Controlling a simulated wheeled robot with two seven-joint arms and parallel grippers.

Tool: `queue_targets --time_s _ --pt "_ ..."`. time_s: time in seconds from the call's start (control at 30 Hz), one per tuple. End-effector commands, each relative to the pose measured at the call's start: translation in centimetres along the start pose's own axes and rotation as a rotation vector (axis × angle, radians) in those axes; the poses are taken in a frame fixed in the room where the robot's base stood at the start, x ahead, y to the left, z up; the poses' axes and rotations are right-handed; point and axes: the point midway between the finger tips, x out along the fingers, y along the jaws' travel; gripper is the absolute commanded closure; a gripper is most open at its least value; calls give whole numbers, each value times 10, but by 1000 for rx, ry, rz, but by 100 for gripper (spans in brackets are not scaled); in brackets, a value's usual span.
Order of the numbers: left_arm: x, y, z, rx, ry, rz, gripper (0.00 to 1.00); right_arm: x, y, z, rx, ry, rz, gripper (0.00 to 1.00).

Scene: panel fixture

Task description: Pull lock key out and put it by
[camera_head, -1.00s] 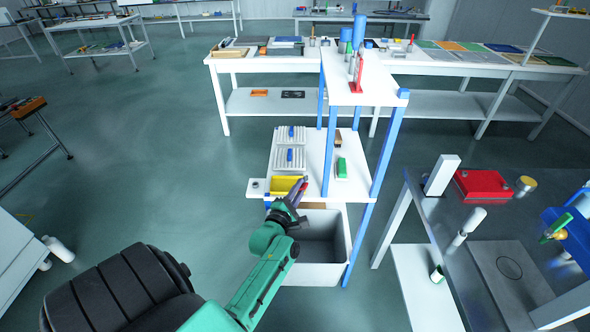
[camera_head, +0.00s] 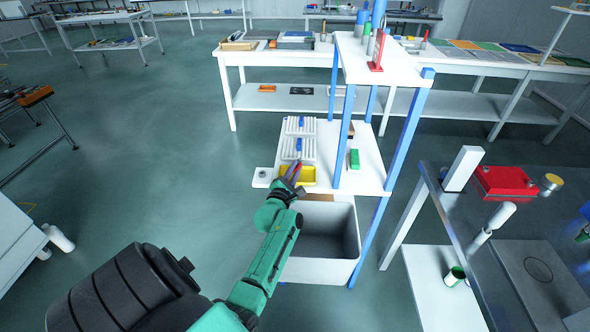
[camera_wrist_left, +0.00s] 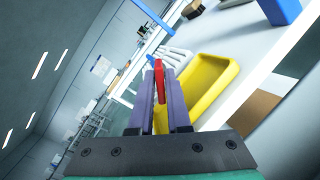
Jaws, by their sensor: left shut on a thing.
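My left gripper (camera_head: 293,177) is shut on a small red lock key (camera_wrist_left: 158,82), which shows between its fingers in the left wrist view (camera_wrist_left: 160,98). The key is held at the near left edge of a white shelf (camera_head: 338,175), by a yellow tray (camera_head: 307,180). The tray shows beside the gripper in the left wrist view (camera_wrist_left: 222,82). The fingers hide part of the key and the tray. My right gripper is not in view.
A grey bin (camera_head: 345,250) stands below the shelf's front. Blue posts (camera_head: 343,140) rise from the shelf. White slotted racks (camera_head: 300,140) and a green block (camera_head: 354,159) lie on it. A dark table (camera_head: 520,250) with a red box (camera_head: 505,183) stands at right.

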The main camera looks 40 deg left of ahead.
Motion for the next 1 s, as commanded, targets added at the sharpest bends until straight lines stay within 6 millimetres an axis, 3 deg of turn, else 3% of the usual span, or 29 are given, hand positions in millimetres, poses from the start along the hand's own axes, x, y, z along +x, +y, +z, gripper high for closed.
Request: queue_targets --time_s 0.27,0.3,0.4,0.77,1.0 --pt "0 -2 -2 1 -1 1 100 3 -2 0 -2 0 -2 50" --pt "0 -2 -2 1 -1 1 81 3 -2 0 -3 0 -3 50" --pt "0 -2 -2 1 -1 1 50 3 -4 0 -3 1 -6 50" --pt "-2 -2 -2 0 -1 0 50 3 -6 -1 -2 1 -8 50" --pt "-37 -3 -3 -1 1 -1 50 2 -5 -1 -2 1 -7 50"
